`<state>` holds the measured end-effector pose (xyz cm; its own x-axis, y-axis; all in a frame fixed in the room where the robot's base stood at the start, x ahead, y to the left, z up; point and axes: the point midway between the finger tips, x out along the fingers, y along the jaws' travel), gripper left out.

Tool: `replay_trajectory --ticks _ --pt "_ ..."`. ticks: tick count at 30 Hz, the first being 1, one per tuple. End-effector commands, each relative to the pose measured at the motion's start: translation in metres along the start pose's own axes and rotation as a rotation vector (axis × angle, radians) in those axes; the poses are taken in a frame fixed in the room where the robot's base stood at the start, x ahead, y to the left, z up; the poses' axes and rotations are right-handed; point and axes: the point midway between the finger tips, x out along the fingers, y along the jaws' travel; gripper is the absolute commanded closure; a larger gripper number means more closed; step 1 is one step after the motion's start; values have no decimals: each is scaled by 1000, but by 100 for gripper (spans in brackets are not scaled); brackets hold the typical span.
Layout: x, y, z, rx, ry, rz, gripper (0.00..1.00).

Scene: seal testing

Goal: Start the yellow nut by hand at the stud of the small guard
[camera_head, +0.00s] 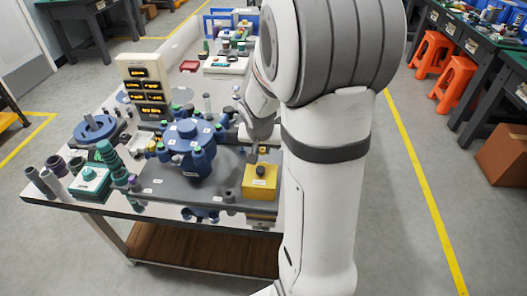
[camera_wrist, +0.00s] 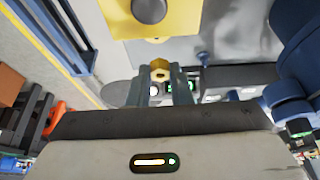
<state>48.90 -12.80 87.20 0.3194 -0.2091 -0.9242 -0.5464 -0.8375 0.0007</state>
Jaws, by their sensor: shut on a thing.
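My gripper (camera_wrist: 162,82) is shut on a yellow hex nut (camera_wrist: 160,69), held at the fingertips with its hole showing in the wrist view. A yellow block (camera_wrist: 185,16) with a dark round knob (camera_wrist: 149,10), apparently the small guard, lies beyond the fingertips. The nut shows apart from the knob. In the head view the yellow guard (camera_head: 259,190) sits at the right front of the grey plate, and my gripper (camera_head: 253,155) is just above and behind it. The nut is too small to make out there. I cannot clearly tell the stud apart.
A blue flanged housing (camera_head: 189,146) with several bolts stands left of the guard on the grey plate (camera_head: 170,192). A cream panel with lit displays (camera_head: 146,85) stands behind. A teal-topped block (camera_head: 90,182) and loose cylinders occupy the left front.

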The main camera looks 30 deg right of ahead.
Motion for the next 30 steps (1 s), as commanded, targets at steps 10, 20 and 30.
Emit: replay_trajectory --ticks 10,20,30 --pt "22 4 8 10 -1 4 100" --pt "40 5 16 10 -1 4 100" --pt "39 5 15 11 0 4 100"
